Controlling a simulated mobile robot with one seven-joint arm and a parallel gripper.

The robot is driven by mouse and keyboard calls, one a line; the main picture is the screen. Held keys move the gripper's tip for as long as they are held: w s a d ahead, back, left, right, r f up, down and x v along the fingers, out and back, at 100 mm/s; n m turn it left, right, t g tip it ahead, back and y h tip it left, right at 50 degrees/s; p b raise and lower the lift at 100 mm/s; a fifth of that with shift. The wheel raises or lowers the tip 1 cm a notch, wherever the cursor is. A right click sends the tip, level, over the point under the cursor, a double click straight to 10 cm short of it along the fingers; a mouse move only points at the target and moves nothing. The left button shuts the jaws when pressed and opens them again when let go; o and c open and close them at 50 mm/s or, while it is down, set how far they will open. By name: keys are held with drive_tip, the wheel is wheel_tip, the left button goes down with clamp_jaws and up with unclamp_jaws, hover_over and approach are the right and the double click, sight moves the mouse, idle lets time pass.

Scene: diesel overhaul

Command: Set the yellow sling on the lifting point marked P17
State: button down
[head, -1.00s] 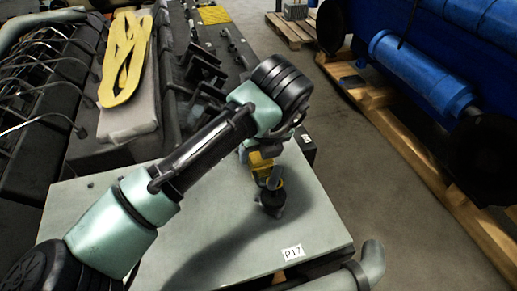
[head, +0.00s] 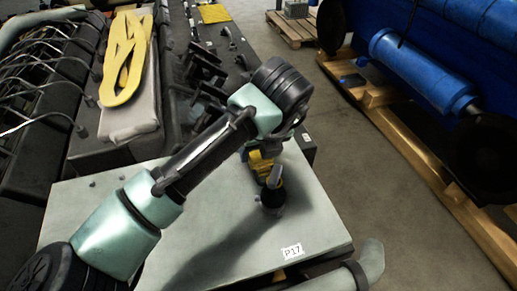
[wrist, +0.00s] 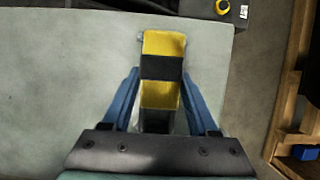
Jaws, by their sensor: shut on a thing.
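My gripper (wrist: 160,76) is shut on a yellow-and-black banded block (wrist: 162,44), with a blue finger on each side. In the head view the banded block (head: 262,164) shows below my wrist, over the pale green plate (head: 120,205). A dark round fitting with a grey upright part (head: 273,192) is just under it; I cannot tell whether they touch. The P17 label (head: 292,250) lies on the plate near its front edge. A looped yellow strap (head: 126,58) lies on a grey padded box at the upper left, away from my gripper.
Hoses and dark machine parts (head: 205,70) fill the area behind the plate. A grey-green pipe end (head: 371,262) is at the plate's front right corner. Bare floor lies between.

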drive_tip(key=shift+f+b, duration=0.5)
drive_tip(key=shift+f, duration=0.4)
idle(0.7)
drive_tip(key=shift+c, duration=0.4)
unclamp_jaws()
drive_tip(key=shift+f, duration=0.1)
drive_tip(key=b+v, duration=0.2)
drive_tip(key=v, duration=1.1)
